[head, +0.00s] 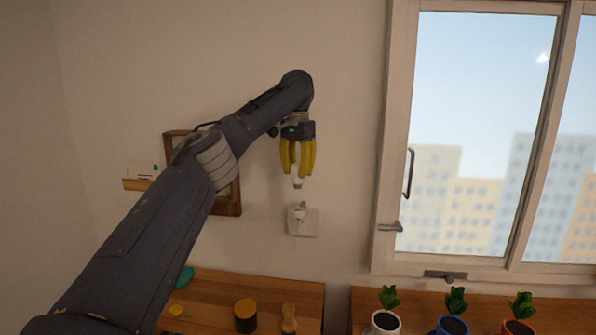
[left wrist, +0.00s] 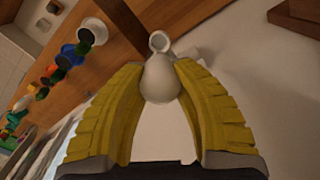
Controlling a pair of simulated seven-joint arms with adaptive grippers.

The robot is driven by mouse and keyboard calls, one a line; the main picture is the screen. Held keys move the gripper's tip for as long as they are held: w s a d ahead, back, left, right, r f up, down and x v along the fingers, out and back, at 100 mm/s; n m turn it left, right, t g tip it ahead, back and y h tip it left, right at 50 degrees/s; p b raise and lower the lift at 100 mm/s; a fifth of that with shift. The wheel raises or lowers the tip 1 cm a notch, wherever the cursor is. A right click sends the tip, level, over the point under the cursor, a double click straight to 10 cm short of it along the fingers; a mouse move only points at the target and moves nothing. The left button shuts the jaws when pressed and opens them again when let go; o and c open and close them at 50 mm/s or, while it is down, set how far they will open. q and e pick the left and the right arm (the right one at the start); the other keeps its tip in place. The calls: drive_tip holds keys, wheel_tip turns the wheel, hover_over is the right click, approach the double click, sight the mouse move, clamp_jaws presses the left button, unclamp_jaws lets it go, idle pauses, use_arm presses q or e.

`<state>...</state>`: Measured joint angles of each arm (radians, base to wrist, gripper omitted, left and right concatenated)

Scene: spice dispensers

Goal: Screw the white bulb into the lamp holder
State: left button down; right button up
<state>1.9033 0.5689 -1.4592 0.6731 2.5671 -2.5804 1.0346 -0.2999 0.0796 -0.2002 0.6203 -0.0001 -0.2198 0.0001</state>
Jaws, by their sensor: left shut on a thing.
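The white bulb (head: 297,182) is held between the yellow fingers of my left gripper (head: 298,172), narrow end down. The left wrist view shows the bulb (left wrist: 160,82) pinched between both fingertips (left wrist: 161,80). The white lamp holder (head: 299,212) sits on a square wall plate (head: 308,228) just below the bulb, with a small gap in the head view. In the left wrist view the holder's round opening (left wrist: 160,36) shows just beyond the bulb's tip; whether they touch there I cannot tell. My right gripper is out of view.
A wooden frame (head: 228,208) and a small shelf (head: 136,184) are on the wall at left. A window (head: 480,130) is at right. Below, a wooden counter (head: 222,285) carries a dark jar with a yellow lid (head: 245,316) and a wooden object (head: 289,318). Potted plants (head: 453,324) stand at lower right.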

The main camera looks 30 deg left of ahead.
sight(298, 188)
use_arm(q)
drive_tip(key=shift+t, duration=0.3)
drive_tip(key=shift+s+f, duration=0.1)
drive_tip(key=shift+f, duration=2.75)
drive_tip(key=shift+f, duration=1.2)
drive_tip(key=c, duration=1.6)
unclamp_jaws()
clamp_jaws()
